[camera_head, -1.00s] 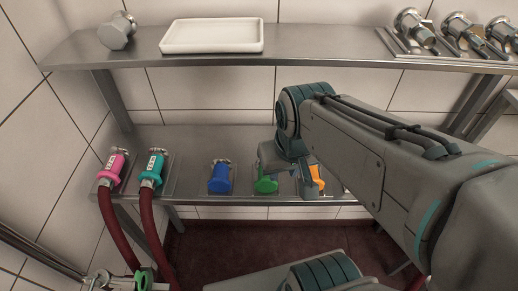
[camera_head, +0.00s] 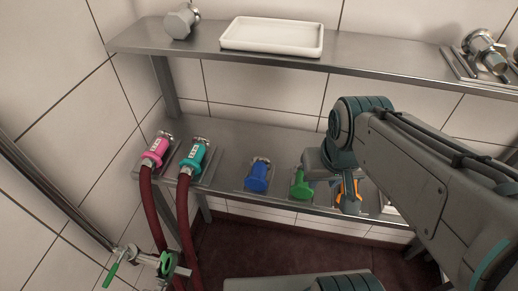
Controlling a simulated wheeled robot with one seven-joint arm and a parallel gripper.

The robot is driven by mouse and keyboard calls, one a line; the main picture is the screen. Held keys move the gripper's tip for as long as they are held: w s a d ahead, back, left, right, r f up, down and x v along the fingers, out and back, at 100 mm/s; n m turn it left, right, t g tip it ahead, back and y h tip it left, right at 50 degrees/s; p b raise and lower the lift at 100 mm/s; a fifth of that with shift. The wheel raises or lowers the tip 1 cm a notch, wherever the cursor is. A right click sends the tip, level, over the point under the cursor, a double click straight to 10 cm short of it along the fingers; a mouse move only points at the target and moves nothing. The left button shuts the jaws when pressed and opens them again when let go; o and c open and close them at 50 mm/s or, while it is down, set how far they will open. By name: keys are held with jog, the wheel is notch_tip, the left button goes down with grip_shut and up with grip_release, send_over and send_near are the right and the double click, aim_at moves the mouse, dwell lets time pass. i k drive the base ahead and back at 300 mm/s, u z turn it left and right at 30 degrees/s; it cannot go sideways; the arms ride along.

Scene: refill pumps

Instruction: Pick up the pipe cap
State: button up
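A grey metal fitting, which looks like the pipe cap (camera_head: 183,22), stands alone near the left end of the upper shelf, left of a white tray. My gripper (camera_head: 347,199) is low in front of the lower shelf, well below and to the right of this fitting. It overlaps an orange coupling (camera_head: 350,185) there. My arm hides part of the gripper, and I cannot tell whether its fingers are open, shut or touching the orange coupling.
The white tray (camera_head: 272,48) sits on the upper shelf (camera_head: 390,60). Metal fittings (camera_head: 486,52) stand at its right end. The lower shelf (camera_head: 240,133) holds pink (camera_head: 156,153), teal (camera_head: 195,155), blue (camera_head: 257,176) and green (camera_head: 301,185) couplings. Red hoses hang from the pink and teal ones.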

aim_at(257, 182)
jog(key=z, duration=0.05)
jog(key=k, duration=0.5)
jog(key=u, duration=1.15)
jog(key=i, duration=0.6)
jog(key=z, duration=1)
